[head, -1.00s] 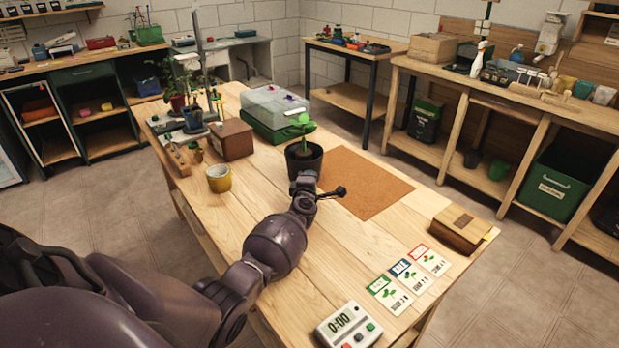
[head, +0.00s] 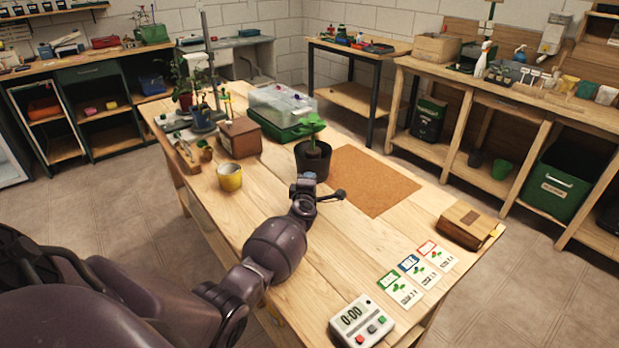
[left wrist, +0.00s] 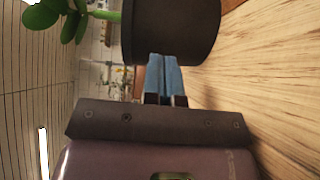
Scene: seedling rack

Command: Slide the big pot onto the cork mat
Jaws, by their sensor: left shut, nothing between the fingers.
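The big pot (head: 313,161) is dark, upright, and holds a green seedling. It stands on the wooden table beside the left edge of the cork mat (head: 378,188); I cannot tell whether its base overlaps that edge. My left gripper (head: 303,180) is at the near side of the pot, low over the table. In the left wrist view its blue fingers (left wrist: 164,73) are shut and empty, with their tips at the wall of the big pot (left wrist: 170,30). I cannot tell whether they touch. The gripper hides part of the pot's lower front in the head view. My right gripper is out of view.
A yellow pot (head: 230,177) stands left of my gripper. A brown box (head: 239,138) and a green tray with a clear lid (head: 281,108) stand behind. A small brown box (head: 468,224), seed cards (head: 417,270) and a timer (head: 361,322) lie nearer. The mat is empty.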

